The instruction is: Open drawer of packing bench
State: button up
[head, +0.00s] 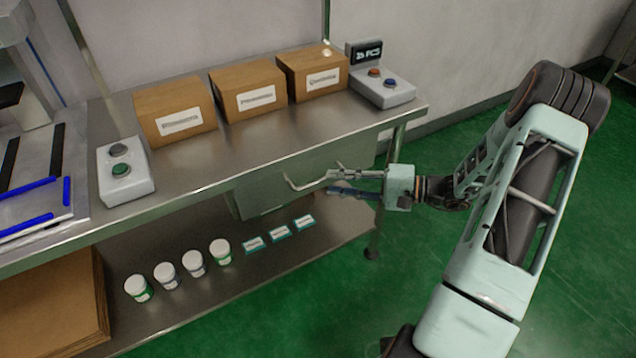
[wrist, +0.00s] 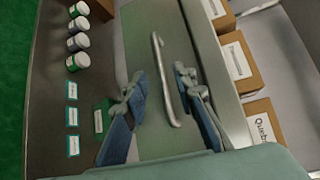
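The packing bench (head: 300,146) has a metal top, with a grey drawer (head: 262,199) hanging under its front edge. The drawer looks shut. Its bar handle (head: 303,185) runs across the drawer front; in the wrist view the handle (wrist: 160,62) stands upright in the picture. My gripper (head: 333,182) is at the right end of the handle, its fingers spread. In the wrist view my gripper (wrist: 162,90) has one finger on each side of the handle's near end, with gaps between. I see no clear contact with the handle.
Several white jars (head: 194,263) and flat labelled packs (head: 279,233) stand on the lower shelf (head: 300,262) under the drawer. Three cardboard boxes (head: 248,90) and button boxes (head: 125,172) are on the bench top. The green floor (head: 400,285) in front is clear.

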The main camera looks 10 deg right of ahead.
aim_at(321, 181)
jog(key=x, duration=0.5)
jog(key=shift+b, duration=0.3)
grip_shut()
